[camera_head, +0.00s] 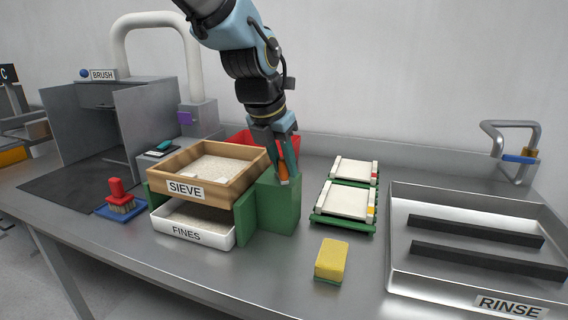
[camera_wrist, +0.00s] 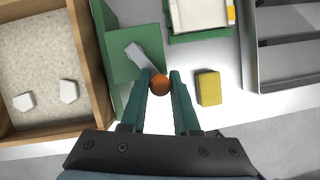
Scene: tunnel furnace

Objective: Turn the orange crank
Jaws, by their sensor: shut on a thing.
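The orange crank knob (camera_wrist: 160,84) sits between the fingertips of my gripper (camera_wrist: 160,82) in the wrist view, with a finger against each side. A pale grey crank arm (camera_wrist: 139,56) runs from the knob toward the upper left over the green housing (camera_wrist: 125,68). In the head view the orange knob (camera_head: 283,174) shows between the fingers of my gripper (camera_head: 285,165), at the top of the green block (camera_head: 279,207). The wooden sieve (camera_head: 241,191) of pale grains stands left of this block, above the white FINES tray (camera_head: 212,240). The crank's pivot is hard to make out.
A yellow sponge (camera_head: 332,260) lies right of the green block. Two white slabs lie on green racks (camera_head: 341,222) behind it. A metal RINSE basin (camera_head: 393,250) fills the right side.

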